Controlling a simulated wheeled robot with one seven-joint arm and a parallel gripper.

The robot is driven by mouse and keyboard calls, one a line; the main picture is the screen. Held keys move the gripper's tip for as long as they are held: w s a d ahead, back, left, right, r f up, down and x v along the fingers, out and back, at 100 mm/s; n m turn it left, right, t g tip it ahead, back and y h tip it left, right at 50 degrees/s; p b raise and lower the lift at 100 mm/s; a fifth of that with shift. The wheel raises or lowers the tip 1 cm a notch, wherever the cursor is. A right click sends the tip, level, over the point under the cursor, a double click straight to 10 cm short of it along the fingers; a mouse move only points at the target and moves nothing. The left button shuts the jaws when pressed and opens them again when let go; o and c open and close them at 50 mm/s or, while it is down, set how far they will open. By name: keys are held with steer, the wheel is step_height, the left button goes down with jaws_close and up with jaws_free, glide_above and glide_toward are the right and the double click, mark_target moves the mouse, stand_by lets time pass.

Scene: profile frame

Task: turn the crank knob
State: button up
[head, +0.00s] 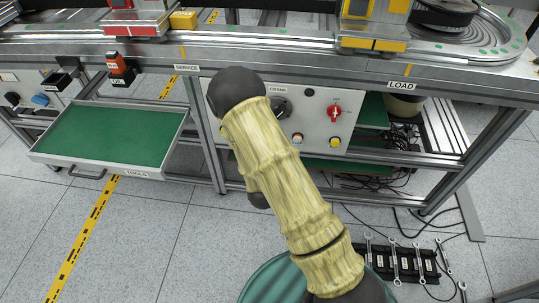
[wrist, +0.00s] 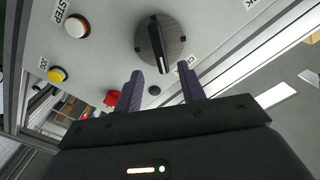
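The crank knob (wrist: 158,42) is a round dark dial with a raised black bar across it, set in the light control panel. It shows in the upper middle of the wrist view. In the head view the crank knob (head: 282,107) is partly covered by my arm, under the CRANK label (head: 278,90). My gripper (wrist: 160,70) is open and empty. Its two purple fingers are spread, with their tips just below the knob in the wrist view, one toward each side. I see no contact; the exact gap to the panel is unclear. My gripper is hidden behind my arm in the head view.
The panel also has a red rotary switch (head: 334,112), a white button (wrist: 77,26) and a yellow button (wrist: 57,75). An open green-lined tools drawer (head: 110,134) juts out at left. Wrenches (head: 400,259) lie in a black rack on the floor at right.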

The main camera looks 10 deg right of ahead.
steer(key=v, duration=0.8)
steer(key=s+d+r+n+g+y, duration=0.3)
steer(key=s+r+n+g, duration=0.15)
steer(key=s+g, duration=0.25)
steer(key=s+d+r+n+g+y, duration=0.2)
steer(key=s+r+n+g+y, duration=0.15)
steer(key=s+n+g, duration=0.3)
step_height(320, 180, up, 29)
steer(key=g+p, duration=0.1)
steer(key=p, duration=2.7)
steer(key=shift+d+m+h, duration=0.2)
steer(key=shift+m+h, duration=0.1)
steer(key=shift+h, duration=0.15)
